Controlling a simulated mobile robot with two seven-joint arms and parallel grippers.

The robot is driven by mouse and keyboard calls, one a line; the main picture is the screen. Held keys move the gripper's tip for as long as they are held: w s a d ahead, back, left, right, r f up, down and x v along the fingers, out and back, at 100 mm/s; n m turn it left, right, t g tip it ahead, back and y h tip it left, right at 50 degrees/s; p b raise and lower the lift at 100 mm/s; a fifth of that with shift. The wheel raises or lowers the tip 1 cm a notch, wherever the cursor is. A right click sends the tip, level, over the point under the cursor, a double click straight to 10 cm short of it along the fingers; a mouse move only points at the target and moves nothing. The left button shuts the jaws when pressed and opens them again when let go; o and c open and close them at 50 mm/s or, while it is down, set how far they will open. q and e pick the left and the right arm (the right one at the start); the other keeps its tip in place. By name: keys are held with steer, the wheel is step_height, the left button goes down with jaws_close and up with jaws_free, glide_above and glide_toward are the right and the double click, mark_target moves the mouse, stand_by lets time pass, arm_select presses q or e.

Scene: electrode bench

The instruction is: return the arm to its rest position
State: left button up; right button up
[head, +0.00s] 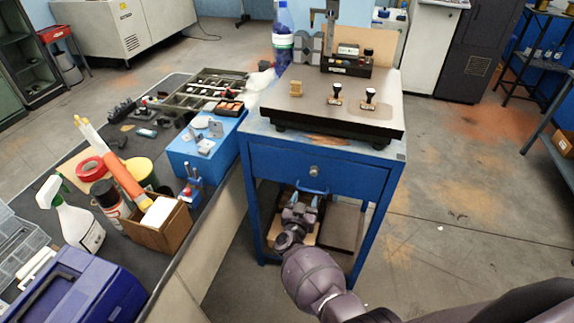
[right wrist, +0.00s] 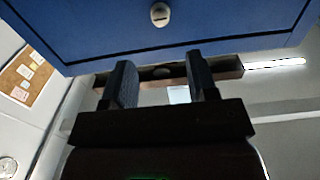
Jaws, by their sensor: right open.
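My right arm reaches in from the lower right of the head view. Its gripper (head: 305,200) is in front of the blue cabinet (head: 318,167), below the drawer front. In the right wrist view the two fingers of my right gripper (right wrist: 160,82) stand apart with nothing between them. The blue drawer front with its round knob (right wrist: 160,14) fills the top of that view. My left gripper is not in the head view.
A dark plate (head: 335,110) with small stamps sits on the cabinet. A long bench to the left holds a spray bottle (head: 71,215), a cardboard box (head: 160,228) and a blue case (head: 78,290).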

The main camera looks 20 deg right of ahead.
steer(key=w+a+r+n+t+y, duration=0.3)
steer(key=w+a+r+y, duration=0.15)
steer(key=r+y, duration=0.45)
steer(key=s+d+f+n+g, duration=0.1)
steer(key=s+d+f+g, duration=0.1)
steer(key=s, duration=0.9)
steer(key=s+d+f+n+g+b, duration=0.1)
steer(key=s+d+f, duration=0.3)
steer(key=s, duration=0.8)
steer(key=s+d+f+n+g+b, duration=0.1)
steer(key=s+d+f+n+g, duration=0.1)
steer(key=s, duration=0.9)
step_height(320, 180, down, 2)
steer(key=shift+s+d+n+g+y, duration=0.25)
steer(key=shift+d+n+g+y, duration=0.15)
steer(key=shift+d+g, duration=0.25)
steer(key=shift+a, duration=0.1)
